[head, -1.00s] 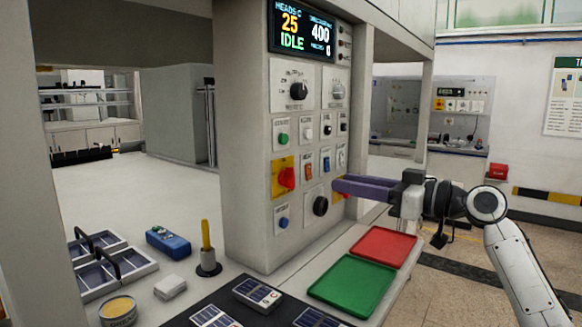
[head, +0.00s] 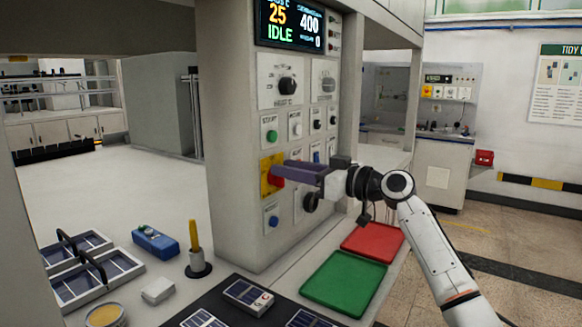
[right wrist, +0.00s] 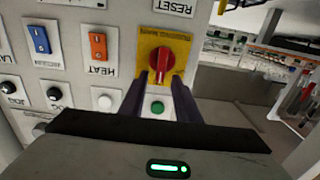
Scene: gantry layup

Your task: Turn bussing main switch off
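A red rotary knob on a yellow plate (head: 267,188) is on the front of the grey control column; its label is not legible. In the right wrist view the red knob (right wrist: 164,53) stands with its ridge near vertical in the picture. My right gripper (head: 283,172) reaches in from the right, its purple fingers at the knob. In the right wrist view the gripper (right wrist: 163,78) is open, the fingertips apart at the knob's lower edge; I cannot tell whether they touch it. My left gripper is not in view.
A green button (head: 270,136), a blue button (head: 273,221) and black dials surround the plate. The display (head: 292,25) reads IDLE. Below are a green tray (head: 344,283), a red tray (head: 372,242) and a yellow-handled tool (head: 194,238). The white table behind has free room.

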